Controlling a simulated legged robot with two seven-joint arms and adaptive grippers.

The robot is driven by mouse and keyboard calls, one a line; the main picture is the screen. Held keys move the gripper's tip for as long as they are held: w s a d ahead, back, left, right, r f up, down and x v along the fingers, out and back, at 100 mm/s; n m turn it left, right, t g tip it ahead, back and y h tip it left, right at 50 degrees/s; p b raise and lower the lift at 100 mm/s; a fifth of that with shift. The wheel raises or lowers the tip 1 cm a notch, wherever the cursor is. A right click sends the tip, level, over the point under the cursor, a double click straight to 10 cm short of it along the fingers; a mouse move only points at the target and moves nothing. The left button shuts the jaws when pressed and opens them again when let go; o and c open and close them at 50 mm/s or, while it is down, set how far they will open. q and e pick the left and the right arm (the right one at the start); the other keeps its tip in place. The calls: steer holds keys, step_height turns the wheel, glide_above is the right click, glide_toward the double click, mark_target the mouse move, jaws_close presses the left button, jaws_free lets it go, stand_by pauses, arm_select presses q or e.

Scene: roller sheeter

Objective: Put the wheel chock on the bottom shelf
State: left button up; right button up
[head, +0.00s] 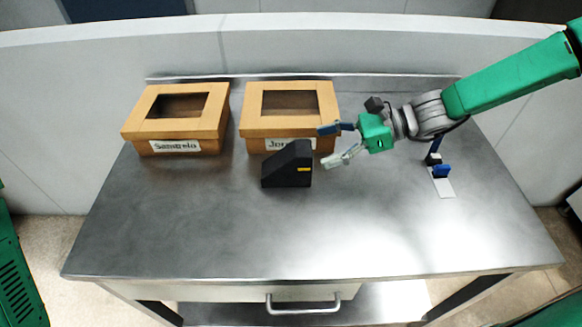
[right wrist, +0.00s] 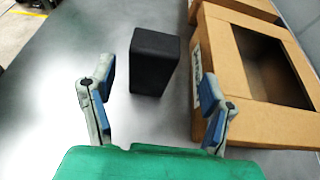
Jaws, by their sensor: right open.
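The wheel chock (head: 287,166) is a black wedge with a small yellow label. It stands on the steel table (head: 210,225), in front of the right-hand box. My right gripper (head: 333,145) is open and empty, just to the right of the chock and apart from it. In the right wrist view the chock (right wrist: 154,62) lies ahead, between and beyond the open fingers (right wrist: 157,98). The bottom shelf (head: 385,300) shows in part under the table, below the drawer; most of it is hidden by the tabletop. My left gripper is not in view.
Two open-topped cardboard boxes with name labels, a left one (head: 177,118) and a right one (head: 290,112), stand at the back of the table. A blue item (head: 441,171) on a pale plate is at the right. A drawer handle (head: 303,304) sticks out in front. The table's front is clear.

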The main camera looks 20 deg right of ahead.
mark_target(272, 163)
steer(key=x, duration=0.2)
steer(key=shift+w+a+f, duration=0.15)
steer(key=shift+a+f, duration=0.05)
steer(key=shift+a, duration=0.05)
steer(key=x, duration=0.2)
steer(key=s+x, duration=0.1)
steer(key=x, duration=0.1)
steer(key=shift+w+a+b, duration=0.1)
steer(key=shift+a+b, duration=0.2)
steer(key=shift+a, duration=0.15)
steer(key=shift+w+a+f, duration=0.15)
steer(key=shift+w+a, duration=0.05)
steer(key=shift+a, duration=0.25)
jaws_close()
